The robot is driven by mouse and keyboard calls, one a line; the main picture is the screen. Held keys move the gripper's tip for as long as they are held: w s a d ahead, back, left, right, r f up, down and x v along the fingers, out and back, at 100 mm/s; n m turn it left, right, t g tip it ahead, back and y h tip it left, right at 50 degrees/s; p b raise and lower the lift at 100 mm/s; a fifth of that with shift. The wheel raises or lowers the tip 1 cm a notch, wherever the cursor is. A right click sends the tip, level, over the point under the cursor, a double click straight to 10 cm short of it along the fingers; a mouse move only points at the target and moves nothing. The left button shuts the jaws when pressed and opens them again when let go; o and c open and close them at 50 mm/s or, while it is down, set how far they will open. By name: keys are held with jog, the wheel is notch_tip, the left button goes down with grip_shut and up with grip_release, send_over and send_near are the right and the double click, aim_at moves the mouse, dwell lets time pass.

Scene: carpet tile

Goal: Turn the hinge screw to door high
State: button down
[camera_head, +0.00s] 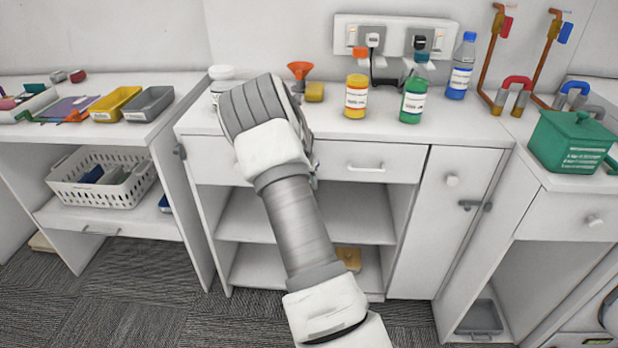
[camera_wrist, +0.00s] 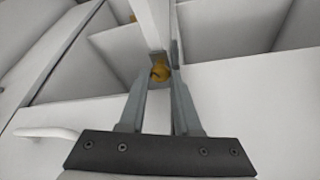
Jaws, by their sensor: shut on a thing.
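In the wrist view the two grey fingers of my gripper (camera_wrist: 162,78) point away from the camera and close on a small brass-yellow hinge screw (camera_wrist: 160,71). The screw sits at a white cabinet edge, between the fingertips, and is partly covered by them. A dark slot or mark shows on its face. In the head view my arm's wrist covers the upper left of the middle cabinet and hides the screw and fingertips. A white narrow door (camera_head: 436,225) with a round knob is shut at the cabinet's right.
A drawer with a bar handle (camera_head: 366,168) is close to my arm; open shelves (camera_head: 355,215) lie below. A yellow bottle (camera_head: 356,97), a green bottle (camera_head: 413,101) and an orange funnel (camera_head: 300,71) stand on the counter behind. A white basket (camera_head: 104,196) is at left.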

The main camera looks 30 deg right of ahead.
jog(key=shift+m+g+p, duration=0.3)
jog(key=shift+m+p, duration=0.05)
jog(key=shift+m, duration=0.35)
jog(key=c, duration=0.6)
grip_release()
jog(key=p+v, duration=0.2)
jog(key=v, duration=1.5)
jog(key=shift+a+p, duration=0.35)
jog(key=shift+p, duration=0.05)
jog(key=shift+w+r, duration=0.1)
jog(key=shift+r, duration=0.05)
